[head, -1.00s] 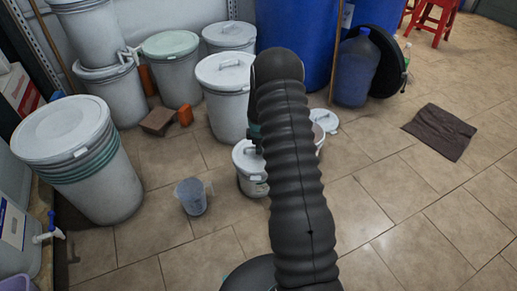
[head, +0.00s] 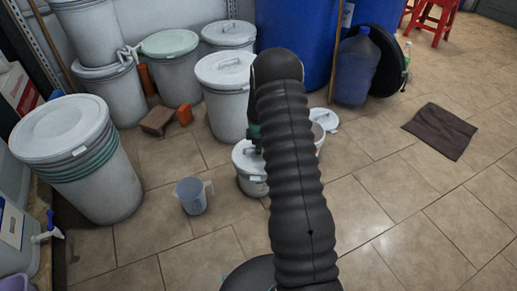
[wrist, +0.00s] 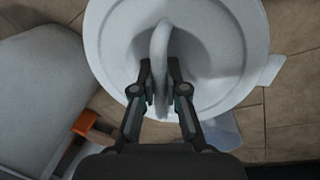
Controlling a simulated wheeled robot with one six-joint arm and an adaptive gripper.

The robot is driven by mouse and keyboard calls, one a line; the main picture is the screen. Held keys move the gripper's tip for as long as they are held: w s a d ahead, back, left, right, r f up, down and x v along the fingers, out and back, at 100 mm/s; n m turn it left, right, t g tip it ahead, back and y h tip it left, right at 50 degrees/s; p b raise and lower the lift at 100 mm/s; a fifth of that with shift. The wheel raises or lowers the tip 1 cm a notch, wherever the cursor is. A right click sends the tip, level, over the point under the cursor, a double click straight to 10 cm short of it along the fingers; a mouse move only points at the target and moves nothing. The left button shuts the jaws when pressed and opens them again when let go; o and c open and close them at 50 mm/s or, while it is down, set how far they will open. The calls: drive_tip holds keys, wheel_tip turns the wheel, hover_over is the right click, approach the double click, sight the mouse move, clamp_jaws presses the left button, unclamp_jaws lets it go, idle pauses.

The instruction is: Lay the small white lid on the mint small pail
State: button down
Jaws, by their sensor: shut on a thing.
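My gripper (wrist: 160,85) is shut on the upright handle (wrist: 161,50) of a round white lid (wrist: 225,50). The lid fills the upper middle of the wrist view, with a tab at its right edge. In the head view this small white lid (head: 245,157) is at the top of a small pail (head: 250,185), left of my arm. I cannot tell whether it rests fully on the rim, and no mint colour shows clearly on this pail. My arm hides most of my gripper there. Another small pail (head: 319,136) shows partly behind my arm.
A clear jug (head: 191,196) stands on the floor to the left. A large lidded drum (head: 226,105) stands close behind the small pail. Another white lid (head: 328,118) lies behind my arm at right. An orange block (head: 185,115) is at back left.

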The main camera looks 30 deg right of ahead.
drive_tip(key=shift+f+b, duration=0.4)
drive_tip(key=shift+b, duration=0.05)
idle(0.8)
drive_tip(key=c, duration=0.6)
unclamp_jaws()
drive_tip(key=shift+c, duration=0.2)
drive_tip(key=shift+r+p, duration=1.8)
drive_tip(key=shift+r, duration=1.7)
